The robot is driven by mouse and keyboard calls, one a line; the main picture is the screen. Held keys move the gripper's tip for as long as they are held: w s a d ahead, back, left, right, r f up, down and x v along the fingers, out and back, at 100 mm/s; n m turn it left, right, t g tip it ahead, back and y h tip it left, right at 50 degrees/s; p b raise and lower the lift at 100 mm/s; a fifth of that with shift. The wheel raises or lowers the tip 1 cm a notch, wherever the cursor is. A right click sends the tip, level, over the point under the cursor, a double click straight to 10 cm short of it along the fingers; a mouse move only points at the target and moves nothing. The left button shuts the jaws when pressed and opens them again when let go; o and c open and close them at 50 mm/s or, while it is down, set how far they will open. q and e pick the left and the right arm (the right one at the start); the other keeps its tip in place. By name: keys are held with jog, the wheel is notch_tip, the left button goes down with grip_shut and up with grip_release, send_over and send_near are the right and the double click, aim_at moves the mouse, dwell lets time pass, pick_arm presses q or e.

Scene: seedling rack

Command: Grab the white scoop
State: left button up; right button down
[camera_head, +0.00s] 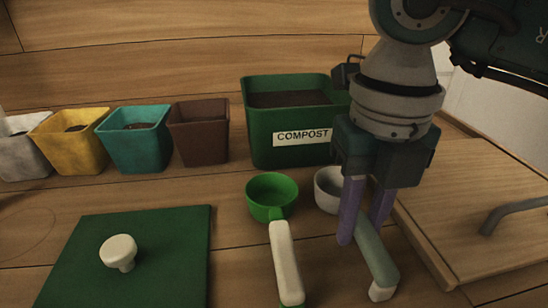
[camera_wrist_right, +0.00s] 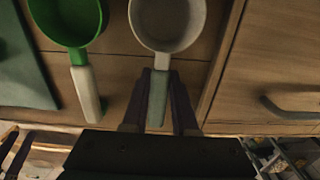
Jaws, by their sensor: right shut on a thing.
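The white scoop (camera_head: 328,190) lies on the wooden table, partly hidden behind my right gripper in the head view. Its grey-green handle (camera_head: 374,255) with a white end points toward the front. My right gripper (camera_head: 362,232) points down with its purple fingers on either side of the handle, shut on it. The right wrist view shows the white bowl of the scoop (camera_wrist_right: 168,22) at the top and my right gripper (camera_wrist_right: 158,120) around the handle (camera_wrist_right: 157,98). My left gripper is in neither view.
A green scoop (camera_head: 272,194) with a white handle lies just left. A green compost bin (camera_head: 263,140) and several pots, including a brown one (camera_head: 200,135), stand behind. A green lid (camera_head: 170,270) with a white knob lies front left. A raised wooden panel (camera_head: 480,200) is at right.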

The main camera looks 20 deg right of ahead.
aim_at(362, 220)
jog(key=shift+r, duration=0.1)
notch_tip(362, 220, up, 20)
jog(key=p, duration=0.4)
jog(key=shift+p, duration=0.35)
jog(key=c, duration=1.2)
grip_release()
grip_shut()
